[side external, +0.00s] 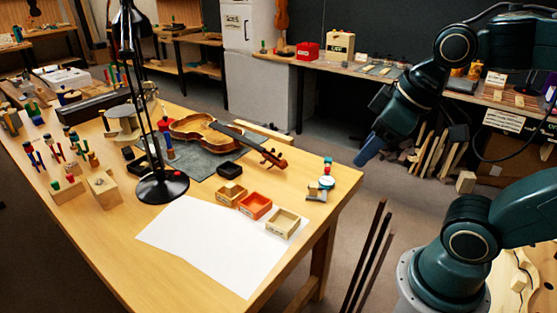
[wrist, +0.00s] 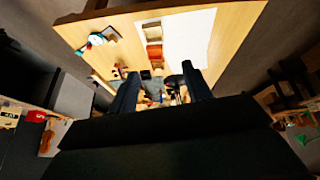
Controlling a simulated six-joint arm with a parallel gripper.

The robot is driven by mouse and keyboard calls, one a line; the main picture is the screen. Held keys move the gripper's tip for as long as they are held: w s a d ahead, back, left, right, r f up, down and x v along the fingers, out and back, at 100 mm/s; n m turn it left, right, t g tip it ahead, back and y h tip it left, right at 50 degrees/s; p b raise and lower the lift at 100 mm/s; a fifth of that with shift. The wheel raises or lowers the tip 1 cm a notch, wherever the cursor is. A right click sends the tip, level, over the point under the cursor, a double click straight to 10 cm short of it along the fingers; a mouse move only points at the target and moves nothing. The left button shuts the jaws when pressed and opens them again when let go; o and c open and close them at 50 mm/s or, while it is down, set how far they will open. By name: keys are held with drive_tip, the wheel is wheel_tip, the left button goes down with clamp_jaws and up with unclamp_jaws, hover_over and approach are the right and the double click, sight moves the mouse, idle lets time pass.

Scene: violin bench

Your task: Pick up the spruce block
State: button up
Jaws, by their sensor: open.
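My gripper (side external: 366,152) is open and empty in the air, off the right end of the workbench (side external: 130,270), pointing down and left. In the wrist view its two dark fingers (wrist: 160,70) stand apart with nothing between them. A small pale block (side external: 232,187) sits in or on the left wooden tray (side external: 222,197); it may be the spruce block, but I cannot tell for sure. Larger pale wooden blocks (side external: 103,186) stand at the bench's front left. The gripper is well away from all of these.
A red tray (side external: 255,208) and a pale wooden tray (side external: 283,224) stand beside the left tray. White paper (side external: 205,245) lies clear in front. A black lamp (side external: 162,188) rises mid-bench, near a violin (side external: 205,132). A small turquoise-topped item (side external: 326,182) is near the right edge.

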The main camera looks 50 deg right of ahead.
drive_tip(key=w+d+n+g, duration=0.1)
drive_tip(key=w+d+n, duration=0.2)
drive_tip(key=w+n, duration=0.3)
drive_tip(key=n+g, duration=0.4)
drive_tip(key=n, duration=1.2)
hover_over(314, 184)
wheel_tip(314, 184, down, 18)
drive_tip(key=shift+s+a, duration=0.1)
drive_tip(key=shift+a, duration=0.05)
drive_tip(key=shift+f, duration=4.25)
drive_tip(key=shift+f, duration=2.6)
